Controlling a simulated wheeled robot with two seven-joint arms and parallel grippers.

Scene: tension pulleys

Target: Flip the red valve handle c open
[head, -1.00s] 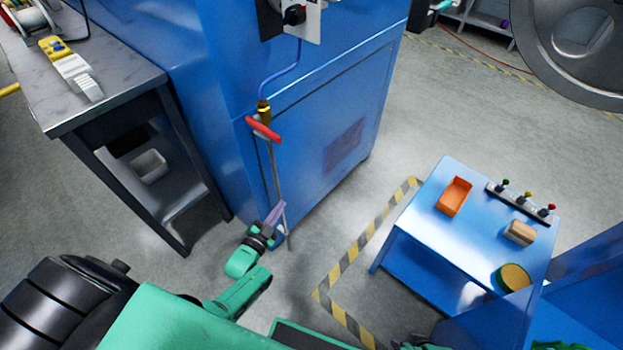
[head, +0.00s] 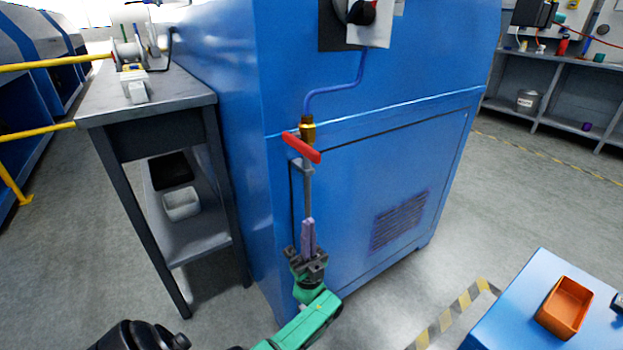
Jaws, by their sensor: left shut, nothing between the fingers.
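The red valve handle (head: 301,147) sits on the side of the blue machine (head: 400,150), just below a brass fitting (head: 308,130). It lies slantwise, higher at its left end, across the line of the pipe (head: 308,192) that runs down below it. My left gripper (head: 308,224) points up in front of the pipe, below the handle and apart from it. Its fingers are shut and empty. They hide the lower part of the pipe. My right gripper is not in view.
A blue hose (head: 335,90) rises from the fitting to a black knob (head: 362,12). A grey workbench (head: 150,95) stands close at the left. A blue table with an orange tray (head: 565,308) is at the lower right. The floor between machine and table is open.

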